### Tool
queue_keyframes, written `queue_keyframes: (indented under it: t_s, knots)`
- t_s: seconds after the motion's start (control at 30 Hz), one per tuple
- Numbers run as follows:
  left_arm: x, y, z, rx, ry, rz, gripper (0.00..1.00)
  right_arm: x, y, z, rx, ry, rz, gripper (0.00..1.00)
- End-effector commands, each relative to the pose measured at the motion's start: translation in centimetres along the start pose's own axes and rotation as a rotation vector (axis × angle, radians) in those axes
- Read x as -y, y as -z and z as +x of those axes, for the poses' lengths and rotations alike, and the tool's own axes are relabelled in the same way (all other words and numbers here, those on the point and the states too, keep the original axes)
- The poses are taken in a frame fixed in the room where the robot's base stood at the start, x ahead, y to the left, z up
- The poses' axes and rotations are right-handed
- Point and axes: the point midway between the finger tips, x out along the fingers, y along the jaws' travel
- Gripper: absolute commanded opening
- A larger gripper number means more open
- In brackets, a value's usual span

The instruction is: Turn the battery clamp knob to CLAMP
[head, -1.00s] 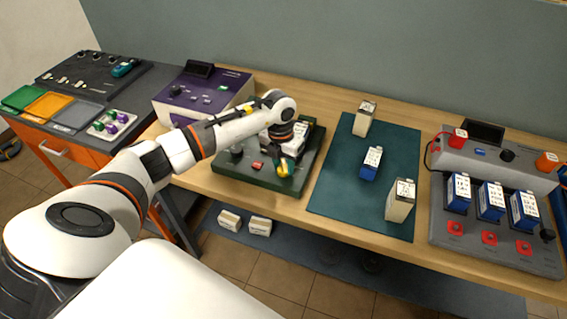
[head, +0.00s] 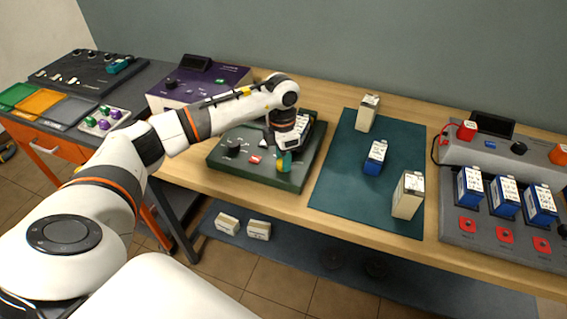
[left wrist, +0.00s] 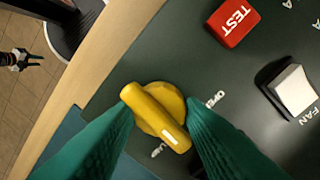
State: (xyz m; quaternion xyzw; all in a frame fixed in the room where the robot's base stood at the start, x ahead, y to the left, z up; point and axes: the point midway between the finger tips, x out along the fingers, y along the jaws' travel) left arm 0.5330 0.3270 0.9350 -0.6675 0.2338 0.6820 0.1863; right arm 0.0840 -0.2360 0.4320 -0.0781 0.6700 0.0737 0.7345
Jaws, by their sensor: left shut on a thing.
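The yellow clamp knob (left wrist: 150,103) sits on the dark green panel (head: 230,172) at the panel's front right corner. In the left wrist view its raised grip bar lies slantwise, with a white mark toward the lower right end. The word OPEN is printed right of the knob; another label below it is mostly hidden by the knob and a finger. My left gripper (head: 284,162) is over the knob, its teal fingers (left wrist: 157,116) shut on either side of the grip bar. In the head view the gripper mostly hides the knob.
Near the knob are a red TEST button (left wrist: 234,22) and a white FAN rocker switch (left wrist: 290,86). A black knob (head: 234,149) is at the panel's left. A teal mat (head: 340,185) with several batteries lies to the right. A purple-topped device (head: 225,80) stands behind left.

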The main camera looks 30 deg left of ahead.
Motion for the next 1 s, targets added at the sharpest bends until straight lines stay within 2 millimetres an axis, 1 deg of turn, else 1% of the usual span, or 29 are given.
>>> queue_keyframes:
  t_s: [0.03,0.5,0.7,0.93,1.0]
  knots:
    - [0.0,-0.1,0.5,0.007,0.001,0.045,0.13,0.0,0.1,0.9,0.000,0.000,0.000,0.36]
    - [0.0,0.0,0.5,0.040,0.000,0.488,0.13,-0.1,0.4,4.4,0.000,0.000,0.000,0.36]
    - [0.0,0.0,0.4,0.051,-0.002,0.661,0.13,-0.1,0.5,5.5,0.000,0.000,0.000,0.36]
    - [0.0,0.0,0.3,0.063,-0.002,0.815,0.13,-0.1,0.6,6.4,0.000,0.000,0.000,0.36]
    - [-0.1,0.1,0.3,0.065,-0.002,0.850,0.16,-0.1,0.6,6.5,0.000,0.000,0.000,0.36]
